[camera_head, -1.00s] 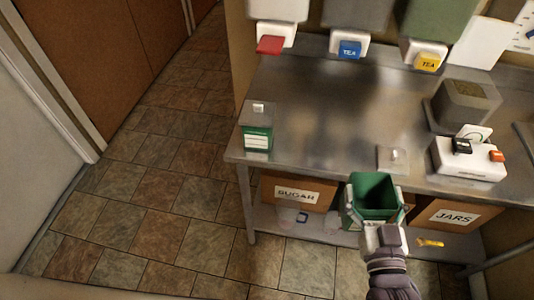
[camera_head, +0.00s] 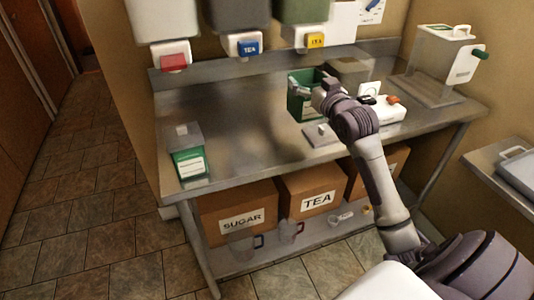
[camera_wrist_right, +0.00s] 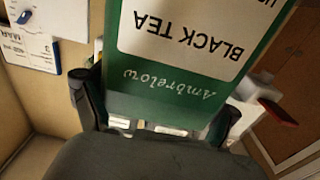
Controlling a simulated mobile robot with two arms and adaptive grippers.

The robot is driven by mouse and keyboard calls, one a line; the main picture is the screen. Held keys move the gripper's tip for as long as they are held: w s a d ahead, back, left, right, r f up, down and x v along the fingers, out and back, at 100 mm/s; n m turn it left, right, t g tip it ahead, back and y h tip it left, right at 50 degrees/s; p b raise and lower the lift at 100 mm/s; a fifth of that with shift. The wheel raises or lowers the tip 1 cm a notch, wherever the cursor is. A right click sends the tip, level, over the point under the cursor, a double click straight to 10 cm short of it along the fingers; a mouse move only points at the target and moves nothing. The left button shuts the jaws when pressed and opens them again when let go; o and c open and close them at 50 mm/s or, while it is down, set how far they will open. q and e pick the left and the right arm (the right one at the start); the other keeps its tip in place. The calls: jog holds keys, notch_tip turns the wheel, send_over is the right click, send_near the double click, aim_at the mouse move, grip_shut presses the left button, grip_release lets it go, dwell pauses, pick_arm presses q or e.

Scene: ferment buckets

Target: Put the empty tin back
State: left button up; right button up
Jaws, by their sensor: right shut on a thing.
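A square grey lid (camera_head: 320,134) with a knob lies on the bench in front of the tin. My left gripper is not in view.
Another green tin (camera_head: 190,163), lidded, stands at the bench's left front corner. A white scale (camera_head: 385,110) and a grey container (camera_head: 348,70) sit close right of the held tin. Dispensers hang above the bench (camera_head: 235,120), whose middle is clear. Cardboard boxes (camera_head: 315,192) stand below.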

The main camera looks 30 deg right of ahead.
jog(key=shift+w+a+f, duration=0.1)
jog(key=shift+a, duration=0.2)
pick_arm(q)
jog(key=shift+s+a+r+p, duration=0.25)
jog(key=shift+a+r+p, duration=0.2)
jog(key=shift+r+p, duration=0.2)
pick_arm(e)
jog(key=w+a+f, duration=0.2)
jog(key=a+f, duration=0.8)
jog(key=shift+w+a+f, duration=0.2)
jog(key=shift+w, duration=0.2)
jog(key=o, duration=1.5)
jog(key=shift+f, duration=0.1)
jog(key=shift+o, duration=0.2)
